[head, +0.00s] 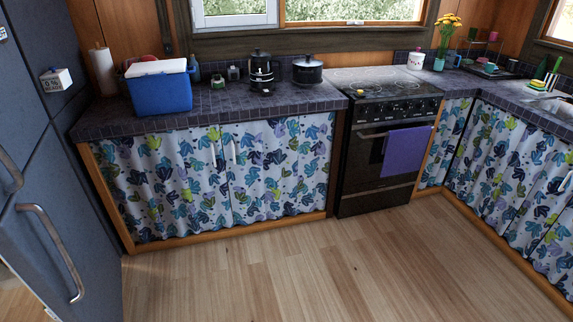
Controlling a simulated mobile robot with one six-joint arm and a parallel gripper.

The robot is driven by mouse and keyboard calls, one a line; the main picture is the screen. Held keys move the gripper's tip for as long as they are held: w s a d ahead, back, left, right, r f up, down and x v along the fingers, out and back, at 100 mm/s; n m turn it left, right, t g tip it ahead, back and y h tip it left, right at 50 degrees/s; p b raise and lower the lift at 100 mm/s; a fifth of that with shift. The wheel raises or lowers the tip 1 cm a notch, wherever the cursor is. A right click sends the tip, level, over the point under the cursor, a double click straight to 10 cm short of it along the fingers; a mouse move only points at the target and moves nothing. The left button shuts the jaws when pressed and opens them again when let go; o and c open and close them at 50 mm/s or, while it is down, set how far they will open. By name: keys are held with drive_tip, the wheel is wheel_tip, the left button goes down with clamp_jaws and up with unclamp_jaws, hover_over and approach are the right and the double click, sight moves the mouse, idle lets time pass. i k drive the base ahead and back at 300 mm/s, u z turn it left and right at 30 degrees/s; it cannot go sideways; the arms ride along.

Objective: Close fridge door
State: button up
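The blue-grey fridge (85,215) stands at the left edge, cut off by the frame. A curved metal handle (52,250) is on its lower part, and part of a second handle (10,172) shows above it at the picture's edge. Seams divide its face into panels. A pale edge and some floor show below it at the bottom left corner. I cannot tell from this view how far a door stands open. My gripper is not in view.
A counter (215,112) with a blue cooler (160,90) and curtained fronts runs right from the fridge. A black stove (375,150) with a purple towel (407,150) follows. The wooden floor (300,265) in front is clear.

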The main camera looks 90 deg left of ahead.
sight(53, 239)
drive_tip(key=u, duration=4.5)
drive_tip(key=i, duration=1.75)
drive_tip(key=z, duration=0.4)
